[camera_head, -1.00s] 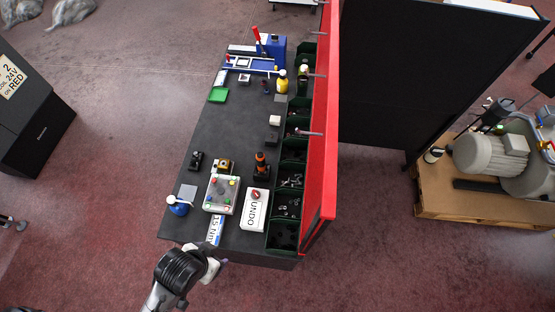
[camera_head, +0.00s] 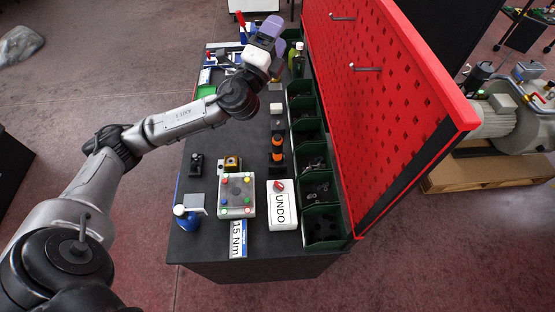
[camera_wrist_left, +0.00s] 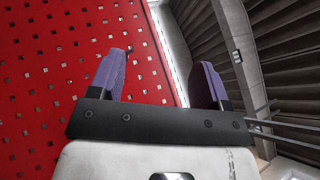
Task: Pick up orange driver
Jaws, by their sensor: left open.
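The orange driver (camera_head: 277,148), orange and black, stands upright near the middle of the dark table (camera_head: 200,238), in front of the green bins. My left gripper (camera_head: 270,34) has purple fingers and is raised over the far part of the table, beyond the driver and well apart from it. In the left wrist view my left gripper (camera_wrist_left: 159,75) is open with nothing between its fingers. That view shows the red pegboard, not the driver. My right gripper is in neither view.
The red pegboard (camera_head: 375,110) with pegs stands along the table's right side, behind green bins (camera_head: 320,190). A button box (camera_head: 237,195), a white UNDO box (camera_head: 282,208) and a blue bottle (camera_head: 186,219) stand near the front. A yellow bottle (camera_head: 295,55) stands at the back.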

